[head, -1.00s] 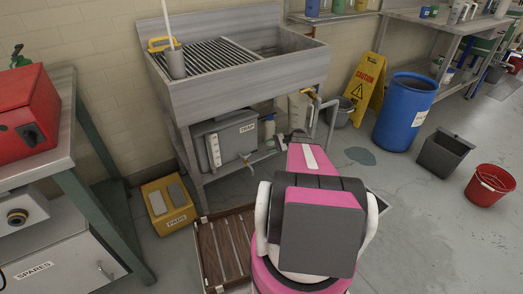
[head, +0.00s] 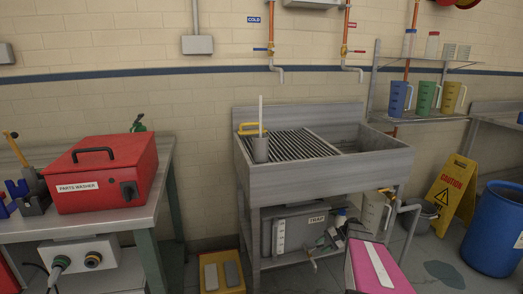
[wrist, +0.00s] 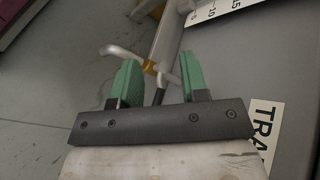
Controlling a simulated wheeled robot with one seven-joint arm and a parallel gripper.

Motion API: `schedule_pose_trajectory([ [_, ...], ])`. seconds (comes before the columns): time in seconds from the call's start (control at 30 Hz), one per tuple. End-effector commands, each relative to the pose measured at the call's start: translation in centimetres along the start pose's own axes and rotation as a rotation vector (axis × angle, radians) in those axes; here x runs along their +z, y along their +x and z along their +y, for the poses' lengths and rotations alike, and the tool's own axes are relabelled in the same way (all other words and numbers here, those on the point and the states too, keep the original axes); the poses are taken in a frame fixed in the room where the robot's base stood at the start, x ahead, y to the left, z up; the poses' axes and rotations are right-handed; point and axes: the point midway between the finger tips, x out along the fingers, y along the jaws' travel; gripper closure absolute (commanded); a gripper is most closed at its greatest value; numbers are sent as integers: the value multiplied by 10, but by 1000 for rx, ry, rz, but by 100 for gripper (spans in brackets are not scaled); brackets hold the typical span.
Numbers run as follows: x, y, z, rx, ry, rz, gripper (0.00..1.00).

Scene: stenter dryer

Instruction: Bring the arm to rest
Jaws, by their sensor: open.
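My gripper (wrist: 157,85) shows in the wrist view with its two green fingers apart and nothing between them. Beyond the fingers are a pale bent pipe or lever and the grey trap box (wrist: 240,60) with its label and white scale. In the head view my pink arm link is at the bottom right, in front of the sink stand. My gripper (head: 325,240) is small there, near the front of the trap box (head: 295,232) under the sink. Whether it touches anything I cannot tell.
The metal sink (head: 325,160) stands above the trap box. A yellow pads box (head: 222,272) is on the floor to the left. A bench with a red parts washer (head: 100,175) stands further left. A caution sign (head: 452,192) and a blue barrel (head: 497,230) are at right.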

Motion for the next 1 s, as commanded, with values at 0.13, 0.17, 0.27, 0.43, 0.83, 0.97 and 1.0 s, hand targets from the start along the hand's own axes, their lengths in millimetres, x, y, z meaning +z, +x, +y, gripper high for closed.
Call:
schedule_pose_trajectory([
  [0.13,70,31,-25,250,-69,57,59],
  [0.17,81,36,-28,299,-86,70,59],
  [0.27,117,46,-38,459,-151,122,59],
  [0.43,174,52,-53,705,-287,220,59],
  [0.83,221,44,-71,945,-461,340,59],
  [0.97,220,44,-71,946,-461,340,59],
  [1.0,220,44,-71,945,-461,339,59],
])
